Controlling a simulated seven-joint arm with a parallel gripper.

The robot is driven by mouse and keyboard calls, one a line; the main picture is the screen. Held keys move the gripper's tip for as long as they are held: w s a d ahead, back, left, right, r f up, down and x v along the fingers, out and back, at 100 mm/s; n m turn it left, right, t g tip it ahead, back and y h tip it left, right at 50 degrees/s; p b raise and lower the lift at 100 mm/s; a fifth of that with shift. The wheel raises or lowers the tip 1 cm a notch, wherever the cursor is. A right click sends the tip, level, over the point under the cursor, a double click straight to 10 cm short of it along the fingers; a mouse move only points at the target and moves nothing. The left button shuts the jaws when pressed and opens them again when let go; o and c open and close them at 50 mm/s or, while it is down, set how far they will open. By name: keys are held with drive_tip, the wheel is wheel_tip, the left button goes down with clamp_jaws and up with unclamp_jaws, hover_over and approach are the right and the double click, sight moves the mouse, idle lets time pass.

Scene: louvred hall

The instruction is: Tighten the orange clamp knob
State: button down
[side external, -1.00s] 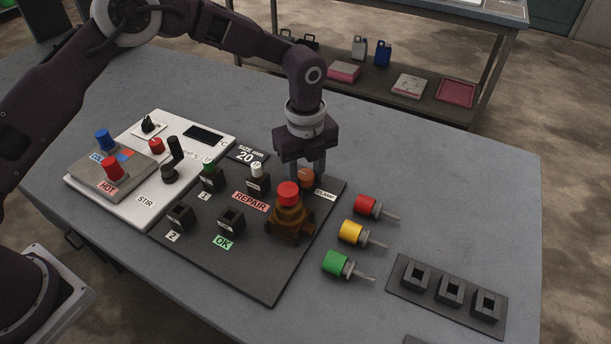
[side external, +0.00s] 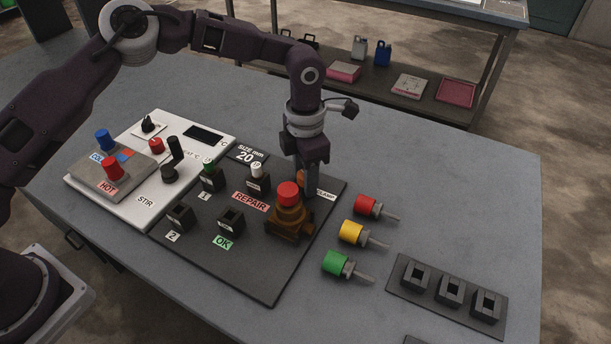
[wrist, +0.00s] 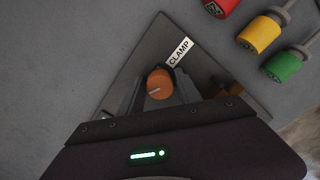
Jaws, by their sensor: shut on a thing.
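The orange clamp knob (wrist: 159,84) shows in the wrist view beside the white CLAMP label (wrist: 179,53), with a pale line on its face. My gripper (wrist: 158,88) is shut on the knob, one finger on each side of it. In the side external view my gripper (side external: 311,186) points straight down at the knob (side external: 300,177), which is mostly hidden behind a finger and the brass valve. The CLAMP label (side external: 325,194) lies just right of the fingers.
A brass valve with a red cap (side external: 289,214) stands close in front of my gripper. Red (side external: 367,206), yellow (side external: 351,232) and green (side external: 336,262) handled plugs lie to the right. A white stir plate (side external: 150,165) is at left. The table behind the gripper is clear.

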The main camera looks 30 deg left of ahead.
drive_tip(key=c, duration=0.7)
unclamp_jaws()
drive_tip(key=shift+o, duration=0.2)
drive_tip(key=shift+r, duration=0.1)
drive_tip(key=shift+r, duration=0.2)
drive_tip(key=n, duration=0.8)
drive_tip(key=shift+n, duration=0.4)
drive_tip(key=n, duration=0.3)
drive_tip(key=shift+n, duration=0.3)
drive_tip(key=n, duration=0.6)
drive_tip(key=shift+f, duration=0.15)
